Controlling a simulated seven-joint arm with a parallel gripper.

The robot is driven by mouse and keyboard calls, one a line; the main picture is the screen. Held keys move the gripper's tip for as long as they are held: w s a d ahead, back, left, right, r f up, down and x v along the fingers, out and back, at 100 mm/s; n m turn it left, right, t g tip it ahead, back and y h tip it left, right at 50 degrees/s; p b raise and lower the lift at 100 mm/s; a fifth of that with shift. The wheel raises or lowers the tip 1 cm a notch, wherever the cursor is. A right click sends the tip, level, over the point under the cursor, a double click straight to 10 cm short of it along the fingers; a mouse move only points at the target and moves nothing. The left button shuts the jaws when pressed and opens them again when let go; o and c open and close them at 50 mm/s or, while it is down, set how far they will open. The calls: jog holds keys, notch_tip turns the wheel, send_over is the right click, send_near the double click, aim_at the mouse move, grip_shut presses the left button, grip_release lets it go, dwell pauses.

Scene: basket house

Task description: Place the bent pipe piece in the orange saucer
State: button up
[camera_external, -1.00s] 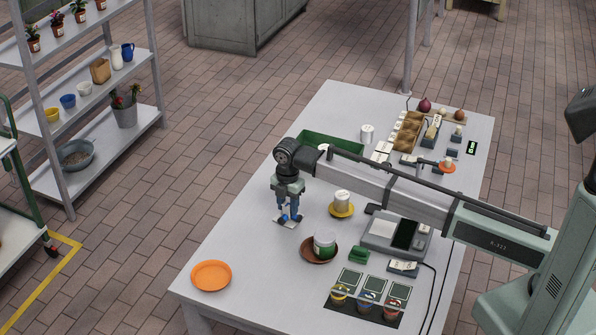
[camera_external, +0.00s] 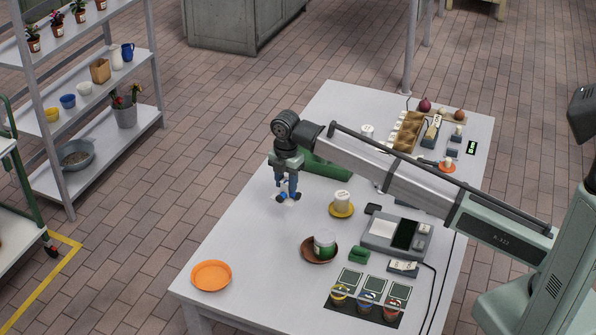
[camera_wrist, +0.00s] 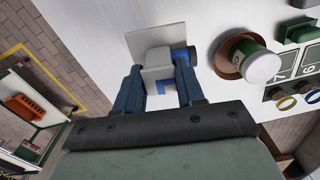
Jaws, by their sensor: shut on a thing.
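The orange saucer (camera_external: 211,275) lies empty at the near left corner of the table; I do not make it out in the wrist view. My gripper (camera_external: 288,197) is above the table, behind and to the right of the saucer. It is shut on a small white and blue piece, which I take for the bent pipe piece (camera_wrist: 180,54). Flat white and grey faces (camera_wrist: 156,66) show between and beyond the blue fingers in the wrist view. They partly hide the piece, so its shape is unclear.
A scale (camera_external: 396,234) and a dark mat with small pots are farther right. The table's left part is clear.

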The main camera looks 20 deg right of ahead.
jog(key=s+a+r+n, duration=0.1)
jog(key=s+a+n, duration=0.1)
jog(key=s+a, duration=0.65)
jog(key=s+a+r+n, duration=0.1)
jog(key=s+a, duration=0.5)
jog(key=a, duration=0.6)
jog(key=m, duration=0.1)
send_over(211, 279)
jog(key=shift+f, duration=4.4)
jog(key=shift+f, duration=0.6)
jog(key=o, duration=1.1)
jog(key=shift+c, duration=0.2)
notch_tip(211, 279, up, 13)
jog(key=shift+r, duration=0.15)
